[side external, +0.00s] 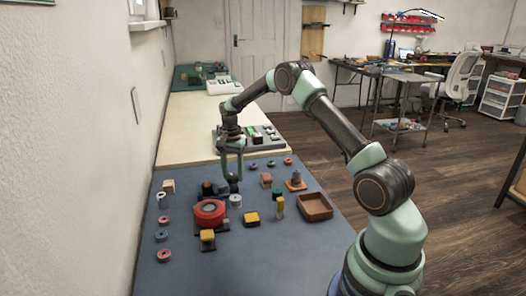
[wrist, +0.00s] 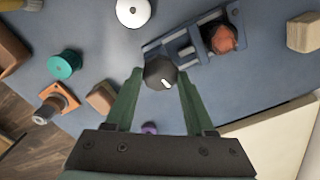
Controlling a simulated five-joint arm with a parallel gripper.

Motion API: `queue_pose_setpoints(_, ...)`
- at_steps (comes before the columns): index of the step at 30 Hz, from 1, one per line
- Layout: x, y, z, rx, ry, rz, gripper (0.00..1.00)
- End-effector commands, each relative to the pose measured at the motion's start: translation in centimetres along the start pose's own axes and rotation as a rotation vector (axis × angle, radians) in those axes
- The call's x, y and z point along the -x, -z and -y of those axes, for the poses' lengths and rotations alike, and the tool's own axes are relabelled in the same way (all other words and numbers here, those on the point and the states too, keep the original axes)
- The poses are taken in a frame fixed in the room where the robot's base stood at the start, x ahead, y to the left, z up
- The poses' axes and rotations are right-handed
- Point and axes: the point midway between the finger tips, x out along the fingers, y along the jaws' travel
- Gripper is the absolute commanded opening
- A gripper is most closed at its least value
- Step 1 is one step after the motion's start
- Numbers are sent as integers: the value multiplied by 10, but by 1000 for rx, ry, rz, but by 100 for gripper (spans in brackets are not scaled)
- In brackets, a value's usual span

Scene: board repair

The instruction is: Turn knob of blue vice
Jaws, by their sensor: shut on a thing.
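The blue vice (wrist: 188,46) lies in the upper middle of the wrist view, with a reddish-brown piece (wrist: 222,39) at its far end. Its round black knob (wrist: 160,72), with a white mark, faces the camera at the near end. My gripper (wrist: 160,76) has a green finger on each side of the knob and is shut on it. In the side external view my gripper (side external: 233,182) points down at the back part of the blue mat. The vice there is small, dark and partly hidden, so its details cannot be made out.
A white spool (wrist: 132,12), a teal spool (wrist: 65,64) and a wooden block (wrist: 101,97) lie around the vice. A red round part (side external: 209,211) sits in front of my gripper. A brown tray (side external: 315,207) stands to the right. The mat's front (side external: 250,265) is clear.

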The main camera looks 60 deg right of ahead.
Motion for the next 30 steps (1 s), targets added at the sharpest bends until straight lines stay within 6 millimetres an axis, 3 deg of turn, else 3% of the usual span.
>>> queue_pose_setpoints(22, 3, 0, 0, -95, 0, 0, 0)
queue_pose_setpoints(23, 3, 0, 0, -95, 0, 0, 58)
queue_pose_setpoints(25, 2, 0, 0, -94, 0, 0, 84)
queue_pose_setpoints(30, 1, 0, 0, -94, 0, 0, 84)
